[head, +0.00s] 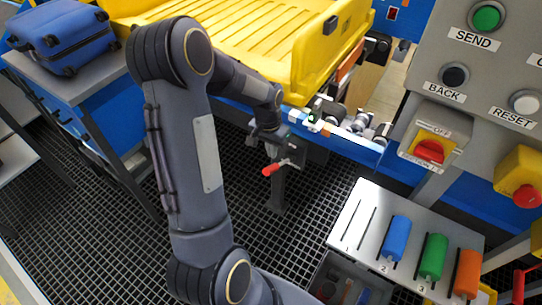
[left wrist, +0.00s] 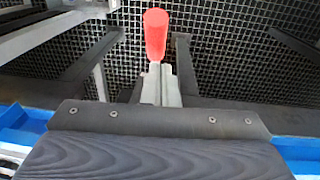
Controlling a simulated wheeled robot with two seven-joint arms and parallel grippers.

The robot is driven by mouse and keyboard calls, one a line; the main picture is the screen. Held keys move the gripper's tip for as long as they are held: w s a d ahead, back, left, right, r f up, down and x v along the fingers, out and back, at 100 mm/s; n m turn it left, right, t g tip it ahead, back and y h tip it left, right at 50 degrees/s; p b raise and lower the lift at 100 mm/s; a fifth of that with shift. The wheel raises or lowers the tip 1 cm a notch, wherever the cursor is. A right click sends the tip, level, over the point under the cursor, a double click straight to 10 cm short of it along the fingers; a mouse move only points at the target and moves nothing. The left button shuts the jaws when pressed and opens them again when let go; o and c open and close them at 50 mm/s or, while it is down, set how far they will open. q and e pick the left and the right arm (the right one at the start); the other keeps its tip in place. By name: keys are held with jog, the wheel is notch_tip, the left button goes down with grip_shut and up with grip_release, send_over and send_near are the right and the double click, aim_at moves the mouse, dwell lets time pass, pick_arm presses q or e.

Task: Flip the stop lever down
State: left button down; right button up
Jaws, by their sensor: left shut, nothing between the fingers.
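The stop lever (head: 271,169) has a red handle that sticks out from a metal mount below the conveyor's side rail. In the left wrist view its red handle (left wrist: 155,33) stands at the top centre, and the grey metal piece below it may be its arm. My left gripper (head: 266,136) is shut and empty, close above the lever in the head view. Its fingertips are small and dark there, so I cannot tell whether they touch the lever. My right gripper is not in view.
A yellow tray (head: 298,88) lies on the conveyor above the lever. A blue suitcase (head: 66,38) rests on a side table. A control panel (head: 425,85) with buttons and a red OFF switch (head: 429,151) stands right. A plate (head: 345,240) with coloured cylinders sits below it.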

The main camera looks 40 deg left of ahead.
pick_arm(q)
jog(key=shift+s+d+f, duration=0.25)
jog(key=shift+s+f, duration=0.25)
jog(key=shift+f, duration=0.25)
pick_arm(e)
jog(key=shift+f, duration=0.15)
